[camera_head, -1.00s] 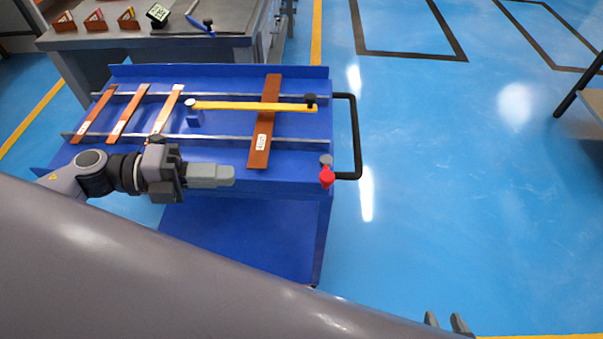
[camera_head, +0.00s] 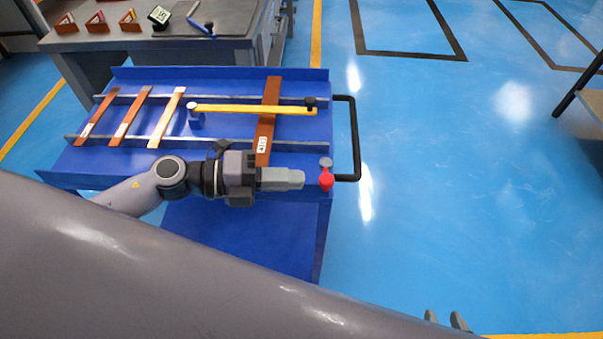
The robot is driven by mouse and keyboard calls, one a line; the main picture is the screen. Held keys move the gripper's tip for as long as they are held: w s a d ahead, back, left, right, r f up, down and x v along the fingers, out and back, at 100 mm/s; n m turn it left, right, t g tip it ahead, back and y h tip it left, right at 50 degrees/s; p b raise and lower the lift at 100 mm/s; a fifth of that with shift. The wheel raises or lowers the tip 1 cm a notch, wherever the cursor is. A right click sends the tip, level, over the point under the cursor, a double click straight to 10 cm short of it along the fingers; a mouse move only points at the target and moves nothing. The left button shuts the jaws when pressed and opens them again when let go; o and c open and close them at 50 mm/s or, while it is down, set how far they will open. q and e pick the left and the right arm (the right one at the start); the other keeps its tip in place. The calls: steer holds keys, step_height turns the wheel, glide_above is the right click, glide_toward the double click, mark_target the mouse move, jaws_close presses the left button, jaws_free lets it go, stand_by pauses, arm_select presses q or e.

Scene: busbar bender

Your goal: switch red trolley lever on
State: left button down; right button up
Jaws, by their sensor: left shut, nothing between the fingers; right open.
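The red trolley lever (camera_head: 326,180) sits at the front right corner of the blue trolley (camera_head: 225,146), below a small grey knob and close to the black handle. My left gripper (camera_head: 303,179) is shut and empty. Its fingertips point right at the lever, with a small gap to it in the picture; I cannot tell the depth. My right gripper (camera_head: 447,321) shows only as two separated fingertips at the bottom edge, open over the floor.
Copper bars (camera_head: 130,116) and a yellow arm (camera_head: 255,109) lie on the trolley top. A black handle (camera_head: 356,140) sticks out at its right side. A grey workbench (camera_head: 150,39) stands behind.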

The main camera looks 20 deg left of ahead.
arm_select(q)
steer(key=shift+x, duration=1.25)
